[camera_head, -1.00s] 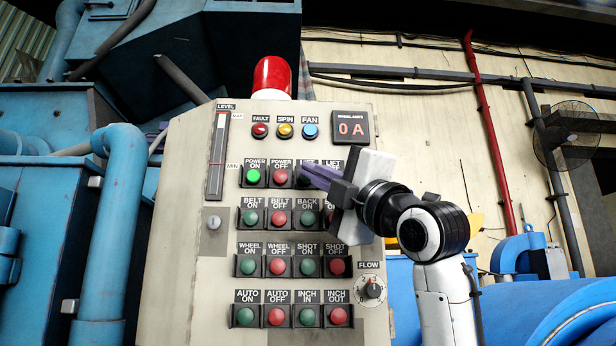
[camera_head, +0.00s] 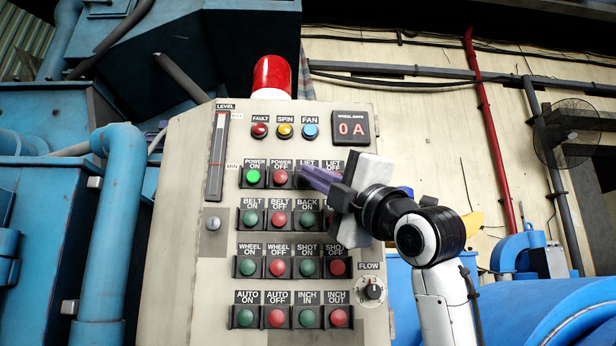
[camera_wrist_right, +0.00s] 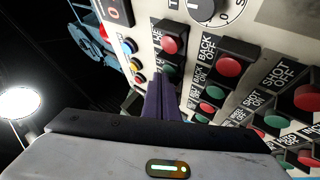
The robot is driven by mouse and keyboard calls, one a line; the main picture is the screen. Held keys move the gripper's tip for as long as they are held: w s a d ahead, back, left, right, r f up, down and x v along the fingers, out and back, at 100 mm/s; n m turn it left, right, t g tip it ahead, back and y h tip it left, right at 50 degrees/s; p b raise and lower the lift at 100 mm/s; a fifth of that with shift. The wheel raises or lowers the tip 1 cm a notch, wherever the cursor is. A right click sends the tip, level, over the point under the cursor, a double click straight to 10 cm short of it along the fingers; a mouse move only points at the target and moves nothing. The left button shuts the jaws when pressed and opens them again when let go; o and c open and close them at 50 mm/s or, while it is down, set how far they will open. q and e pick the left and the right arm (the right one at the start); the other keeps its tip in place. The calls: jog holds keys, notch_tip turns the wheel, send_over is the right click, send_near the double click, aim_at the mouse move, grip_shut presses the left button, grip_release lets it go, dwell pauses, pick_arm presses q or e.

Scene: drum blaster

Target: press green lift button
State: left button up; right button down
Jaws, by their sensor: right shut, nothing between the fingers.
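The control panel (camera_head: 225,300) fills the middle of the head view. My right gripper (camera_head: 303,172) is shut and empty, its purple fingers pointing at the green lift button in the second row. The fingers hide that button in the head view. In the right wrist view, the green lift button (camera_wrist_right: 170,69) shows just beyond the tips of my right gripper (camera_wrist_right: 161,82), partly covered by them. The red lift off button (camera_wrist_right: 170,45) is beside it. I cannot tell whether the tips touch the green button. My left gripper is not in view.
The lit green power on button (camera_head: 253,176) and red power off button (camera_head: 280,177) are left of the fingers. The back on button (camera_head: 307,218) is below. A red beacon (camera_head: 272,77) tops the panel. Blue pipes (camera_head: 108,220) stand at the left.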

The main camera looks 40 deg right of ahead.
jog(key=shift+w+d, duration=0.2)
jog(key=shift+w, duration=0.2)
jog(key=shift+s, duration=0.15)
dwell(0.5)
jog(key=shift+s+a, duration=0.45)
jog(key=shift+s, duration=0.15)
jog(key=shift+s+a, duration=0.45)
jog(key=shift+s, duration=0.3)
jog(key=shift+s+a, duration=0.4)
jog(key=shift+s, duration=0.3)
jog(key=shift+s+a, duration=0.45)
jog(key=shift+s, duration=0.3)
